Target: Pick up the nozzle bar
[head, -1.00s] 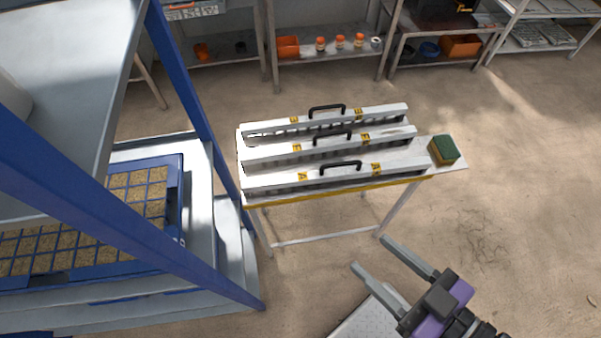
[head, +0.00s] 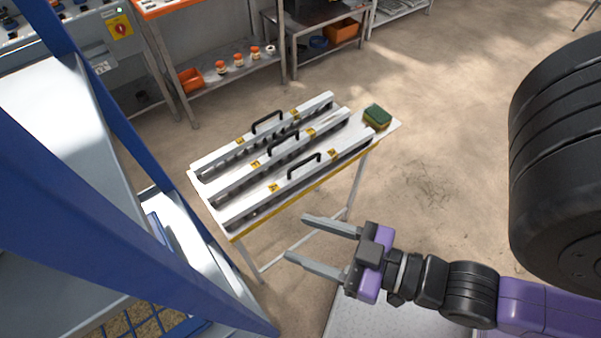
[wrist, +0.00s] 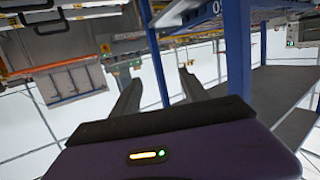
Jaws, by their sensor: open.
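Three white nozzle bars lie side by side on a small white table (head: 228,228) in the head view. They are the far bar (head: 222,153), the middle bar (head: 232,178) and the near bar (head: 245,204). Each has a black handle on top and yellow labels. My gripper (head: 297,236) is open and empty, to the right of and in front of the near bar, apart from it. In the wrist view the two fingers (wrist: 158,82) are spread with nothing between them. I cannot tell which bar the task means.
A green and yellow sponge (head: 377,117) sits at the table's right end. A blue-framed rack (head: 110,110) stands close on the left. A shelf with an orange bin (head: 190,80) and small jars stands behind. The floor to the right is clear.

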